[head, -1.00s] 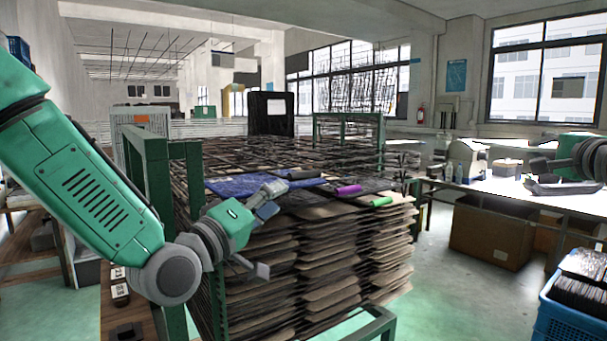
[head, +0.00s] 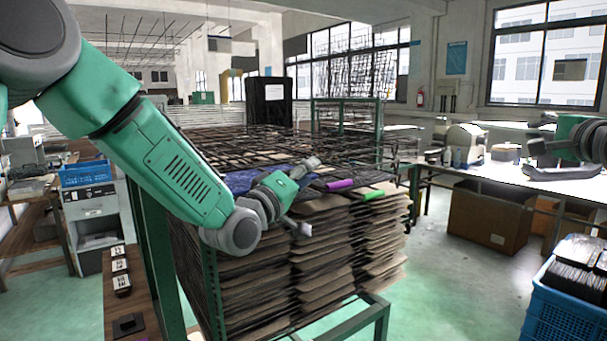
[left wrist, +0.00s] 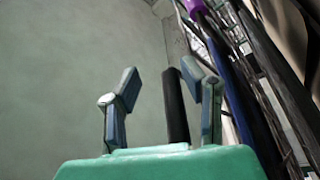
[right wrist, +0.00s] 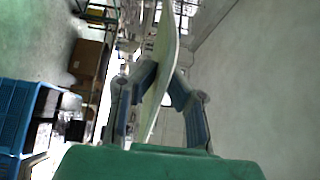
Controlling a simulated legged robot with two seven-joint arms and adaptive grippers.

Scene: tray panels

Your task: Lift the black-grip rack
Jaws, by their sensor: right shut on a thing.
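In the left wrist view the black grip (left wrist: 176,106) stands between the two fingers of my left gripper (left wrist: 160,80), close to the right finger. That gripper is open, with a gap on the left. In the head view my left gripper (head: 307,196) is at the front edge of the rack stack (head: 320,235); it seems to hide the black grip. A purple grip (head: 340,184) and a green grip (head: 373,195) lie to its right. My right gripper (right wrist: 160,85) is shut on a thin pale panel (right wrist: 162,58); in the head view it is at the far right (head: 540,146).
A green metal frame (head: 372,322) holds the stack. A worktable (head: 480,172) with machines stands right, with a cardboard box (head: 490,218) under it. A blue crate (head: 560,312) is at lower right. A wooden bench (head: 140,300) is at left. Open floor lies between.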

